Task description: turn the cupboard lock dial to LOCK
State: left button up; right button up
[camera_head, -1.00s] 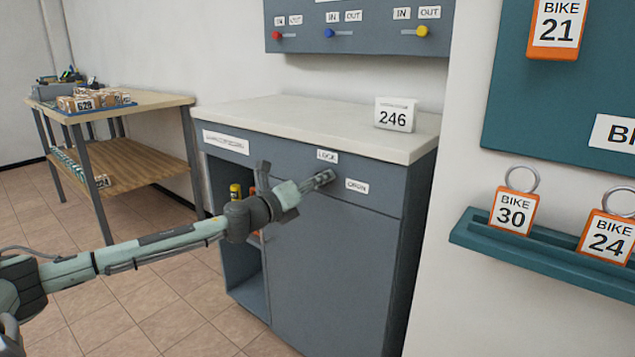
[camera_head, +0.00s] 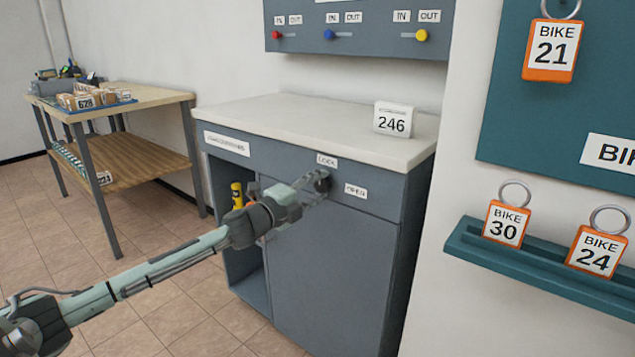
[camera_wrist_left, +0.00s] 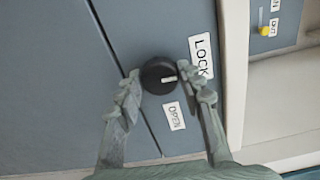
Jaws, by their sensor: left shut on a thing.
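The lock dial (camera_head: 323,183) is a round black knob on the grey cupboard (camera_head: 330,260) front, between the LOCK label (camera_head: 327,161) and the OPEN label (camera_head: 356,191). In the left wrist view the dial (camera_wrist_left: 153,72) has a white mark pointing right, between the LOCK label (camera_wrist_left: 202,55) and the OPEN label (camera_wrist_left: 174,116). My left gripper (camera_wrist_left: 162,75) has a finger on each side of the dial and is shut on it; the exact contact is hard to see. The left gripper (camera_head: 317,180) also shows in the head view. My right gripper is not in view.
A white 246 sign (camera_head: 393,119) stands on the cupboard's pale top (camera_head: 300,120). A slider panel (camera_head: 360,45) hangs above. At right are a teal rack (camera_head: 545,268) and orange bike tags. A wooden table (camera_head: 130,150) stands at left, with open floor in front.

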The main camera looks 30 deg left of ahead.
pick_arm(q)
jog(key=shift+a+n, duration=0.1)
jog(key=shift+n, duration=0.5)
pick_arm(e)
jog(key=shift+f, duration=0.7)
pick_arm(q)
jog(key=o, duration=1.2)
jog(key=s, duration=1.2)
jog(key=shift+a, duration=0.4)
